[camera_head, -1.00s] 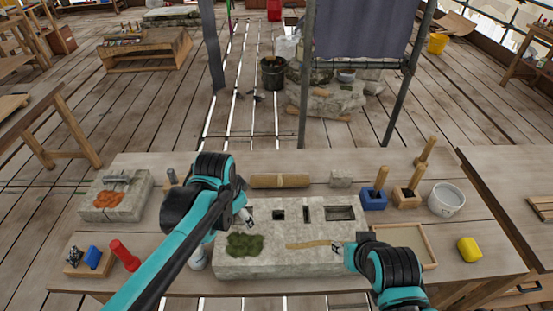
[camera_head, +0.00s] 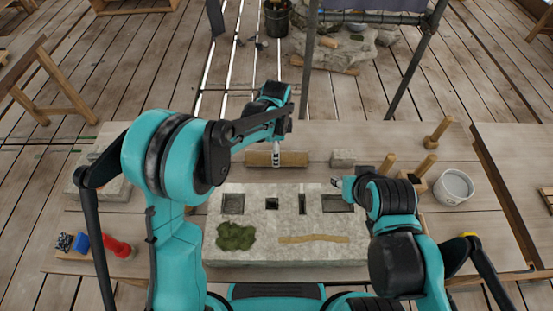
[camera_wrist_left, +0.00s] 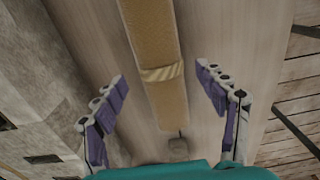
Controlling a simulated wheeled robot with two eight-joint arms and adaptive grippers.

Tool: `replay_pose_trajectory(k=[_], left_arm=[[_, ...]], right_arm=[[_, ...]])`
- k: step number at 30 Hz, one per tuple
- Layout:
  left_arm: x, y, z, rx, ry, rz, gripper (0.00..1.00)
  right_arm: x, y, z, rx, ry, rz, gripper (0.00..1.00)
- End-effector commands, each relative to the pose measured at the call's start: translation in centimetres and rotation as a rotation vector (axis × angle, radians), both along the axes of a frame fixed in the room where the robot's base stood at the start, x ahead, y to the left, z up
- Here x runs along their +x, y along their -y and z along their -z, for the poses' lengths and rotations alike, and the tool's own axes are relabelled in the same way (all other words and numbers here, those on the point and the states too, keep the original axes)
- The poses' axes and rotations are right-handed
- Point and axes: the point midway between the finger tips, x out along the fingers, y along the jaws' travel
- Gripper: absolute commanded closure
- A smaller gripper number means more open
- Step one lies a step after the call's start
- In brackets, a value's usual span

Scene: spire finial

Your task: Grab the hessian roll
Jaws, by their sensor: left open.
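The hessian roll (camera_head: 296,159) lies on the bench behind the pale stone block, a brown cylinder running left to right. In the left wrist view the roll (camera_wrist_left: 150,28) has a lighter band around it and runs between my spread fingers. My left gripper (camera_head: 277,156) is open above the middle of the roll, one finger on either side of it. In the wrist view the left gripper (camera_wrist_left: 160,72) shows clear gaps between both fingers and the roll. My right gripper (camera_head: 337,182) is over the stone block's back right corner; its jaws are too small to read.
The stone block (camera_head: 285,248) has several square sockets, green moss (camera_head: 236,236) and a tan strip (camera_head: 314,239). A small grey stone (camera_head: 343,157) stands right of the roll. Wooden-handled tools and a white bucket (camera_head: 453,187) stand at the right.

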Motion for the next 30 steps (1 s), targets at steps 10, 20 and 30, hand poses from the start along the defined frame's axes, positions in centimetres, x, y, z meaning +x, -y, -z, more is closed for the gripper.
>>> replay_pose_trajectory(k=[10,20,30], left_arm=[[0.0,0.1,3.2,0.000,0.001,-0.001,0.28],[0.0,0.1,3.2,0.000,0.001,-0.001,0.92],[0.1,0.1,2.4,0.000,0.001,-0.001,0.92]], right_arm=[[0.0,0.0,1.3,0.000,0.000,0.000,0.60],[0.0,0.0,1.3,0.000,0.000,0.000,0.60],[0.0,0.0,1.0,0.000,0.000,0.000,0.60]])
